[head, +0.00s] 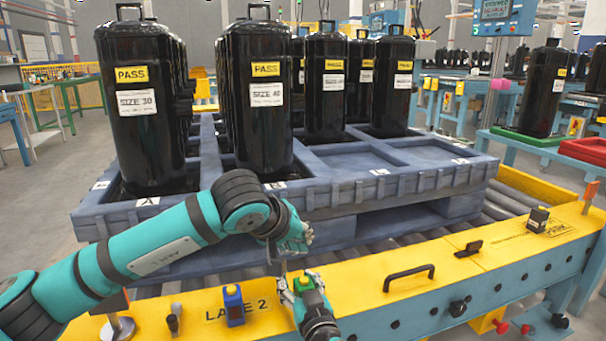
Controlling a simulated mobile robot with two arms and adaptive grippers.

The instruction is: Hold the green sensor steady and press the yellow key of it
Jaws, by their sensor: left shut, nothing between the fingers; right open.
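The green sensor (304,284) with a yellow key on top shows small on the yellow conveyor rail, right of the LANE 2 lettering. My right gripper (301,294) comes in from below with its fingers open around the sensor; whether they touch it I cannot tell. My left gripper (283,268) is above and slightly left of the sensor, pointing down, shut and empty. Its tip appears close to the sensor but the gap is unclear. The sensor's lower part is hidden by the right gripper.
A blue device (233,305) stands left on the yellow rail (370,300). A black handle (409,276), a black latch (469,249) and a dark device (538,217) are to the right. Behind, a blue-grey pallet (330,196) carries several black compressors (262,130); some bays are empty.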

